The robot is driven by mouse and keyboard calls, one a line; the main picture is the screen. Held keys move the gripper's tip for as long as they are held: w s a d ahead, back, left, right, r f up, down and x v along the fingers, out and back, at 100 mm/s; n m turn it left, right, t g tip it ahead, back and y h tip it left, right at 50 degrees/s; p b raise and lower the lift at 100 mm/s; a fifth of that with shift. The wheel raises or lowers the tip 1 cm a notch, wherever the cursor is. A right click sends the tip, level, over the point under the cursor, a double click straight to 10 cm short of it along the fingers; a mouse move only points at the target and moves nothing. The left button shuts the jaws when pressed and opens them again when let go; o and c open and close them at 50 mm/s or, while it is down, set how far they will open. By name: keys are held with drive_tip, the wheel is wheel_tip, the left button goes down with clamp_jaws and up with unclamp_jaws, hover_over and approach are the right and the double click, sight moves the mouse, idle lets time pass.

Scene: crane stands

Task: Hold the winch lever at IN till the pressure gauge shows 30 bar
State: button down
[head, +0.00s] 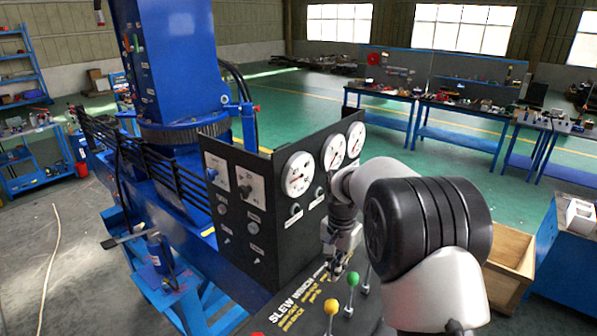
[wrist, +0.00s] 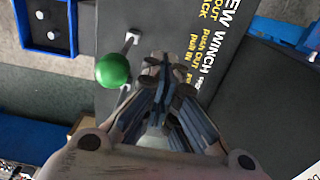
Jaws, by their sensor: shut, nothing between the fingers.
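The green-knobbed lever (head: 352,279) stands on the sloped control panel, beside the yellow-knobbed lever (head: 331,306). The green knob (wrist: 113,70) also shows in the wrist view, left of my fingers. My gripper (head: 337,274) is low over the panel, close to the levers. In the wrist view its fingers (wrist: 160,70) are together and empty. The winch label (wrist: 198,62) reads push OUT, pull IN. A pale rounded shape shows behind the fingers; I cannot tell what it is. The gauges, including a near white dial (head: 299,174), face the panel; their values are too small to read.
The upright black gauge board (head: 260,215) stands just left of my gripper. A blue crane column (head: 175,65) rises behind it. A wooden crate (head: 510,262) is on the right. Blue workbenches (head: 460,105) stand at the back, with open green floor before them.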

wheel_tip(320, 180, up, 9)
drive_tip(key=p, duration=0.6)
drive_tip(key=shift+r, duration=0.1)
drive_tip(key=s+d+f+n+t+b, duration=0.1)
drive_tip(key=s+n+b, duration=0.1)
drive_tip(key=s+b, duration=0.6)
drive_tip(key=s+d+f+n+t+b, duration=0.1)
drive_tip(key=s+f+n+b, duration=0.1)
drive_tip(key=s+b, duration=0.65)
drive_tip(key=s+f+n+t+b, duration=0.2)
drive_tip(key=s+f+n+b, duration=0.2)
drive_tip(key=s+f+b, duration=1.1)
drive_tip(key=s+f, duration=0.1)
drive_tip(key=s, duration=0.1)
drive_tip(key=shift+s+d+f+t, duration=0.3)
drive_tip(key=shift+s, duration=0.05)
